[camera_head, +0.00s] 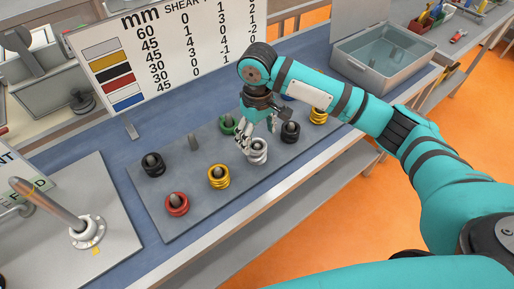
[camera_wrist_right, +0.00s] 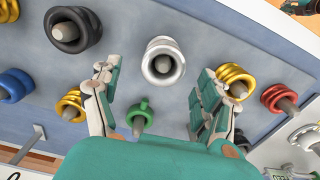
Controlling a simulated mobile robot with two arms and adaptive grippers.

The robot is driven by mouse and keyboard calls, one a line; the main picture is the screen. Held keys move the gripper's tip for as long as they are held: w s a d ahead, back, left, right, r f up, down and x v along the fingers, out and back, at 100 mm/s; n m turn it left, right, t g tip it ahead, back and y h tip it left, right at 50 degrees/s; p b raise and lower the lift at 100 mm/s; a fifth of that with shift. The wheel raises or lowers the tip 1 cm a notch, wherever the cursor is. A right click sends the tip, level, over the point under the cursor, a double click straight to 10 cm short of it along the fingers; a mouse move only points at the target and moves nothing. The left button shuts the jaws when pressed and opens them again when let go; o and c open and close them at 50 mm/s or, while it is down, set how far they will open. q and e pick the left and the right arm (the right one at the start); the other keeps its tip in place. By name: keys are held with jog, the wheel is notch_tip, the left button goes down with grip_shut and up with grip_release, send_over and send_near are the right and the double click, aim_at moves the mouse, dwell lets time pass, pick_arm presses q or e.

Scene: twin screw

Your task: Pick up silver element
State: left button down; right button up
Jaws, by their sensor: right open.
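The silver element (camera_head: 258,154) is a ring-shaped piece on a peg, in the front row of the grey plate (camera_head: 190,222), between a yellow and a black one. My right gripper (camera_head: 258,134) is just above and behind it, pointing down, with its fingers spread and empty. In the right wrist view the silver element (camera_wrist_right: 163,62) lies ahead of and between the two open fingers (camera_wrist_right: 155,100), apart from both. My left gripper is not in view.
Near the silver element are a yellow element (camera_head: 219,178), a black one (camera_head: 290,132) and a green one (camera_head: 227,124). A red one (camera_head: 177,205) and another black one (camera_head: 153,166) stand left. A grey bin (camera_head: 385,62) and a sign board (camera_head: 150,50) stand behind.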

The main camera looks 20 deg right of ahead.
aim_at(257, 144)
jog(key=shift+s+f, duration=0.1)
jog(key=shift+f, duration=0.8)
notch_tip(257, 144, down, 4)
jog(key=shift+a+r+p, duration=0.15)
jog(key=shift+p, duration=0.7)
jog(key=shift+f, duration=0.6)
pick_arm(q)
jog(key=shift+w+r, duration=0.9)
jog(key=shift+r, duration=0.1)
pick_arm(e)
jog(key=shift+r, duration=0.1)
jog(key=c, duration=1.6)
